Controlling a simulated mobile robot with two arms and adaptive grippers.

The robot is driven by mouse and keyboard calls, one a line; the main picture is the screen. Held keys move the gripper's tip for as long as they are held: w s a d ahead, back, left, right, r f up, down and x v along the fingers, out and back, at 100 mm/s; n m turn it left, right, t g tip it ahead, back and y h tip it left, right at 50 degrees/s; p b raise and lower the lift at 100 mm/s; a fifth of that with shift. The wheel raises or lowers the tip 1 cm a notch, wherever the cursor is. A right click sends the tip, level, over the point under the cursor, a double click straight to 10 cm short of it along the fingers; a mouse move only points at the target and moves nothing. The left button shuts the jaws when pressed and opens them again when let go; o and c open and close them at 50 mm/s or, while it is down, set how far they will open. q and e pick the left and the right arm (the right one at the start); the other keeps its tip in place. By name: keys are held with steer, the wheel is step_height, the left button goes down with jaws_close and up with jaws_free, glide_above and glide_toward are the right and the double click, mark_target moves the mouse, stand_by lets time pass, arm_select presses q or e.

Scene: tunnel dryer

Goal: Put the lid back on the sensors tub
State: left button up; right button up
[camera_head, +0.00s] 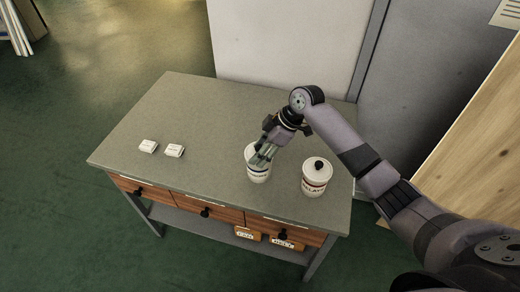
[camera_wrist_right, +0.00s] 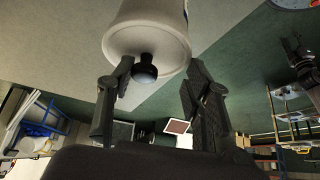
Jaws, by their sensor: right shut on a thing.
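The sensors tub (camera_head: 258,176) is a white tub with a dark band, upright near the table's front edge. Its label cannot be read. My right gripper (camera_head: 263,157) is over its top, slanting in from behind, and hides part of its rim. In the right wrist view, a white lid (camera_wrist_right: 168,58) with a black knob (camera_wrist_right: 145,68) shows at the mouth end of a white tub. My right gripper (camera_wrist_right: 160,78) has one finger on each side of the knob and is shut on the lid. I cannot tell whether the lid is fully seated. My left gripper is not in view.
A second white tub (camera_head: 315,180), apparently labelled RELAYS, stands lidded close to the right. A wooden board (camera_head: 470,150) stands at right.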

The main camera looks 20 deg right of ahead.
stand_by(0.6)
stand_by(0.3)
steer(key=o, duration=1.2)
steer(key=o, duration=0.5)
steer(key=shift+c, duration=0.2)
steer(key=shift+p, duration=0.3)
steer(key=shift+r+p, duration=3.35)
steer(key=shift+r, duration=0.2)
